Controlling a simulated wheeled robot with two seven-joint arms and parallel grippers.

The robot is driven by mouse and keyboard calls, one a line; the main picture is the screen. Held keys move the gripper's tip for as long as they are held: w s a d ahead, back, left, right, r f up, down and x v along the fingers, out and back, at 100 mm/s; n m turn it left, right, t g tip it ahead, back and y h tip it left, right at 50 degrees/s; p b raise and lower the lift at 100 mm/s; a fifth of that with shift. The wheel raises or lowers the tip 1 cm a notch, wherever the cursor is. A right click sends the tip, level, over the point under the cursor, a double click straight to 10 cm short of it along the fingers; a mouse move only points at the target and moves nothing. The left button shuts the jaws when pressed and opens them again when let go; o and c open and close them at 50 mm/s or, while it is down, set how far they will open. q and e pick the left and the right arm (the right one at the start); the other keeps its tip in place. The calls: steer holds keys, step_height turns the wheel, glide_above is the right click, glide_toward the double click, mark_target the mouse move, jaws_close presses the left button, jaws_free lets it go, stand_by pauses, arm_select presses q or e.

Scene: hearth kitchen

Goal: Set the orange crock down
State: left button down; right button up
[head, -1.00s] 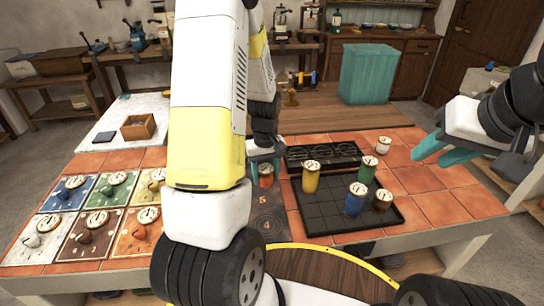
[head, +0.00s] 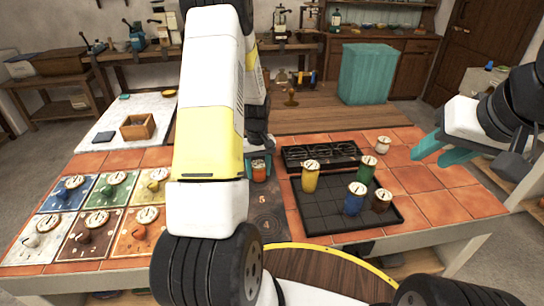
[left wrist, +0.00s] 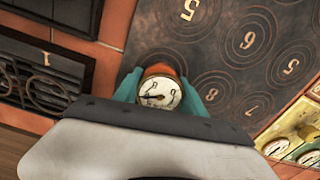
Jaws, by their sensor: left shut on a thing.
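The orange crock (head: 259,173) has a white dial-like lid, which shows in the left wrist view (left wrist: 160,93). My left gripper (head: 258,158) is shut on it, with one teal finger on each side in the left wrist view. The crock is at the dark mat with numbered circles (head: 266,226), near the mat's edge; I cannot tell whether its base touches. My left arm hides part of the mat in the head view. My right gripper (head: 442,152) is open and empty, off to the right above the tiled table.
A black tray (head: 325,220) holds yellow, blue, green and brown crocks, with a dark grille (head: 320,154) behind it. A white crock (head: 383,145) stands beyond. Coloured picture cards (head: 92,245) with small items lie at left. Tiles on the right are partly bare.

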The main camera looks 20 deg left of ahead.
arm_select(q)
steer(key=shift+f, duration=0.1)
steer(key=c, duration=0.7)
jaws_free()
steer(key=shift+o, duration=0.2)
step_height(320, 180, up, 12)
steer(key=shift+r, duration=0.1)
step_height(320, 180, up, 7)
steer(key=m+t, duration=0.1)
glide_above(258, 163)
steer(key=s+d, duration=0.3)
steer(key=s+d+r+m+t+h, duration=0.1)
steer(key=s+d+r+m+t, duration=0.4)
steer(key=s+r, duration=0.55)
steer(key=s+d+r, duration=0.1)
steer(key=s+d, duration=0.1)
steer(key=s, duration=0.2)
steer(key=s+d+r+m+h, duration=0.1)
steer(key=s+d+r, duration=0.1)
steer(key=s, duration=0.3)
steer(key=shift+d+m, duration=0.3)
